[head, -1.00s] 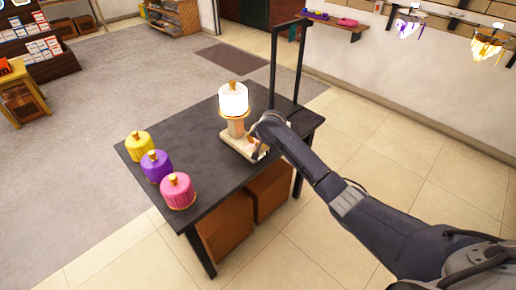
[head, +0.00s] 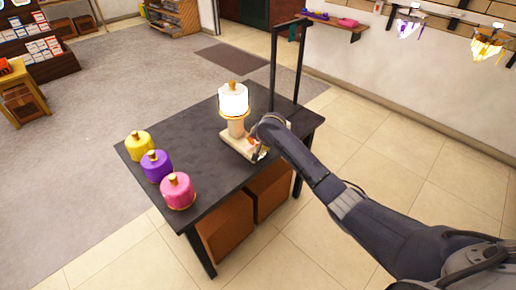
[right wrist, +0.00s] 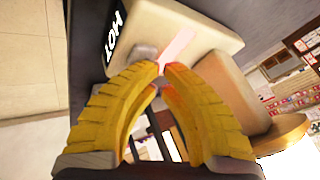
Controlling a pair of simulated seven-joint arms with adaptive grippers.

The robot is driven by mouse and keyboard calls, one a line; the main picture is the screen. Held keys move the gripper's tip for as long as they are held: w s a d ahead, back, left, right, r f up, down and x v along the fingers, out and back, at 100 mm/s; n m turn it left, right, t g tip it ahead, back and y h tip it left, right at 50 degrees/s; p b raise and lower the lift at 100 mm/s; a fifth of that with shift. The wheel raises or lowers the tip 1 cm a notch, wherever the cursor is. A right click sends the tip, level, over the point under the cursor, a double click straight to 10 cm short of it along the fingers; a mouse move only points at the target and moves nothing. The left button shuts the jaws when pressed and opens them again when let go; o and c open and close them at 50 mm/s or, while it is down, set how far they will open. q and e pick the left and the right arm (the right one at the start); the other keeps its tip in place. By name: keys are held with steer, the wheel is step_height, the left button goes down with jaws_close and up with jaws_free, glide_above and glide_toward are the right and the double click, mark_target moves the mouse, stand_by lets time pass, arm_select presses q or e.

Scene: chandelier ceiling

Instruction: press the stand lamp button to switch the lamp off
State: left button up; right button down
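The stand lamp (head: 234,100) stands upright on the dark table, its white shade glowing brightly. Its beige base (head: 232,143) is partly behind my right gripper (head: 258,151). In the right wrist view, the base (right wrist: 205,30) fills the upper middle, with a small grey raised piece (right wrist: 144,51) and a pale pinkish strip (right wrist: 178,46) on it. I cannot tell for sure which is the button. The yellow fingers of my right gripper (right wrist: 161,68) are shut with tips together, close to both; contact is unclear. My left gripper is not in view.
Yellow (head: 138,146), purple (head: 156,167) and pink (head: 178,192) lampshades stand along the left edge of the dark table (head: 195,120). A black frame (head: 273,70) rises at the table's back corner. The middle of the tabletop is clear.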

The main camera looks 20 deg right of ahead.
steer(key=shift+r, duration=0.1)
stand_by(0.3)
steer(key=shift+r, duration=0.4)
steer(key=shift+r, duration=2.9)
